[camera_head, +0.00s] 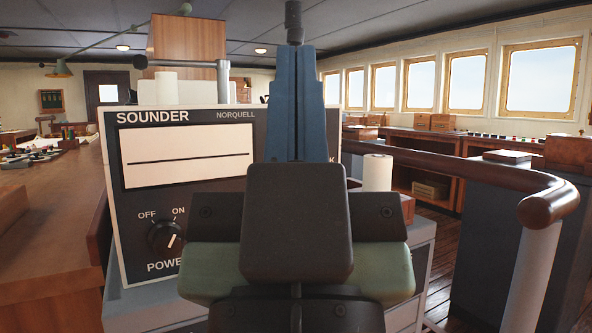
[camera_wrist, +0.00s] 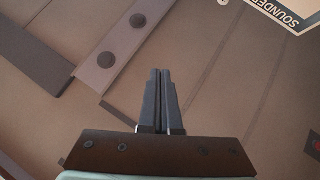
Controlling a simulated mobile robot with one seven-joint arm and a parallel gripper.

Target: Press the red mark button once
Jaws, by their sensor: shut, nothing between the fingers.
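The sounder (camera_head: 185,115) is a box with a dark front, a white display panel and a power knob (camera_head: 165,238) whose pointer is turned toward ON. My gripper (camera_head: 296,52) is in front of its right part, fingers pointing up and pressed together, empty. Only a letter K of a label shows to the right of the fingers; the red mark button is not visible in the head view, that area being covered by my gripper. In the wrist view the shut fingers (camera_wrist: 161,73) point up the picture, and the sounder's lettered face (camera_wrist: 285,12) shows at the top right corner. A small reddish patch at the right edge is unclear.
A brown-topped handrail (camera_head: 470,172) with a white post curves around at the right. A white cylinder (camera_head: 377,172) stands just right of my gripper. A wooden counter (camera_head: 50,215) runs along the left. Windows and wooden cabinets line the far right.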

